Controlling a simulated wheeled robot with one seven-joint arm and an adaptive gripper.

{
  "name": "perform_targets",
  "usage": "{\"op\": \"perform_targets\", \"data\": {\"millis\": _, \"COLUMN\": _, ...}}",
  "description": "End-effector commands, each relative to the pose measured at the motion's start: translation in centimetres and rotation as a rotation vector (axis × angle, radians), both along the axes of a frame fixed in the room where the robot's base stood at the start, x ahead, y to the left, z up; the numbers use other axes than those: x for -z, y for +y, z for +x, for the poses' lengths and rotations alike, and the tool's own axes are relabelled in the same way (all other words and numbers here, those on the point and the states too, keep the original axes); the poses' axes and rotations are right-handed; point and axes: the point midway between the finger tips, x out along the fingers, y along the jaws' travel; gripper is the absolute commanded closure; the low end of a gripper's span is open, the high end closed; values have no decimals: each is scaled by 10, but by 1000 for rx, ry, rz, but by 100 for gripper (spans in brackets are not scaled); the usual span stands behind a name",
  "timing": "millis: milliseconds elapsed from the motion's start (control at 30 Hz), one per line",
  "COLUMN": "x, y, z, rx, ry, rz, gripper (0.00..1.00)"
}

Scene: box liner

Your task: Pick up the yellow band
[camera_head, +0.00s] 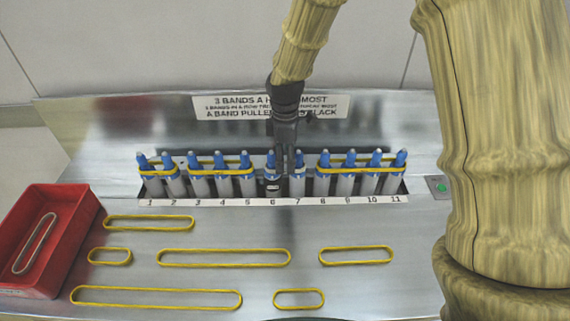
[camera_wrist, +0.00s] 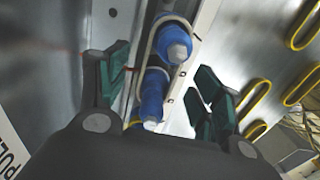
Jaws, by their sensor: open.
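Several loose yellow bands lie flat on the metal table in the head view: upper left (camera_head: 150,228), small left (camera_head: 110,262), long middle (camera_head: 224,265), right (camera_head: 356,262), long front (camera_head: 156,305) and small front (camera_head: 299,306). Other yellow bands are stretched around posts 1 and 2 (camera_head: 155,173), 3 to 5 (camera_head: 218,172) and 8 to 11 (camera_head: 362,173). My gripper (camera_head: 285,152) points down at posts 6 and 7, open. In the wrist view, blue-headed posts (camera_wrist: 178,50) and a pale band (camera_wrist: 153,52) around them show between its fingers (camera_wrist: 165,75).
A red bin (camera_head: 75,225) at the left holds a pale band (camera_head: 35,243). A sign (camera_head: 220,105) stands behind the numbered row (camera_head: 270,201). A green button (camera_head: 441,187) is at the right. The table's front right is bare.

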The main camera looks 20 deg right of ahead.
Motion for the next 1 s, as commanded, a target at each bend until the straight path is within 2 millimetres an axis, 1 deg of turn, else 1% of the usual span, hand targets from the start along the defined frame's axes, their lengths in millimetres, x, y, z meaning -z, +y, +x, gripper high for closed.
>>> {"op": "perform_targets", "data": {"millis": 100, "x": 11, "y": 0, "z": -1, "rx": 1, "ry": 2, "rz": 0, "gripper": 34}}
{"op": "perform_targets", "data": {"millis": 200, "x": 15, "y": 0, "z": 0, "rx": 1, "ry": 0, "rz": -1, "gripper": 34}}
{"op": "perform_targets", "data": {"millis": 467, "x": 17, "y": 0, "z": 0, "rx": 0, "ry": 0, "rz": 0, "gripper": 34}}
{"op": "perform_targets", "data": {"millis": 700, "x": 17, "y": 0, "z": 0, "rx": 0, "ry": 0, "rz": 0, "gripper": 74}}
{"op": "perform_targets", "data": {"millis": 1000, "x": 17, "y": 0, "z": 0, "rx": 0, "ry": 0, "rz": 0, "gripper": 74}}
